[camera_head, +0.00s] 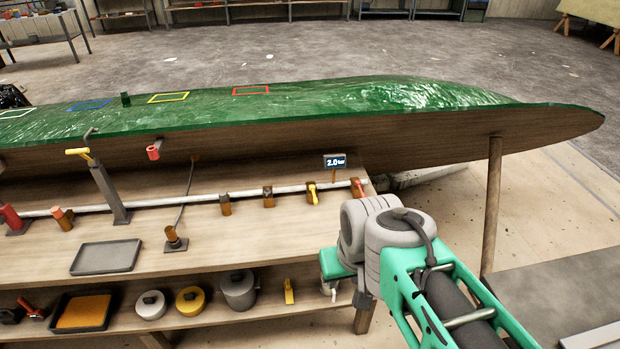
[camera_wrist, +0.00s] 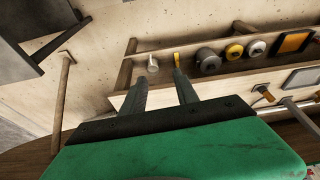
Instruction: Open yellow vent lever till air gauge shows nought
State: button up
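The yellow lever (camera_head: 314,193) sits on a brown valve block on the pale pipe (camera_head: 235,193) along the bench. It looks roughly in line with the nearby block, though its exact angle is too small to tell. The air gauge (camera_head: 335,161) stands on a short post behind it and reads 2.0 bar. My gripper (camera_wrist: 160,88) is open and empty in the wrist view, its two dark fingers apart. In the head view my green hand is at the bench's right end, right of and below the lever, and its fingers are mostly hidden. I cannot make out the lever in the wrist view.
A red lever (camera_head: 357,187) is close right of the yellow one. More valves stand leftward. The green-covered hull (camera_head: 300,105) overhangs the bench. A grey tray (camera_head: 106,257) lies on the bench. Pots and a yellow tool (camera_head: 289,291) stand on the lower shelf. A post (camera_head: 492,205) stands right.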

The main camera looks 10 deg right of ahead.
aim_at(312, 187)
jog(key=u, duration=0.45)
jog(key=k, duration=1.25)
jog(key=i, duration=0.5)
jog(key=z, duration=0.7)
jog(key=i, duration=0.85)
jog(key=u, duration=0.7)
jog(key=i, duration=0.6)
jog(key=u, duration=0.6)
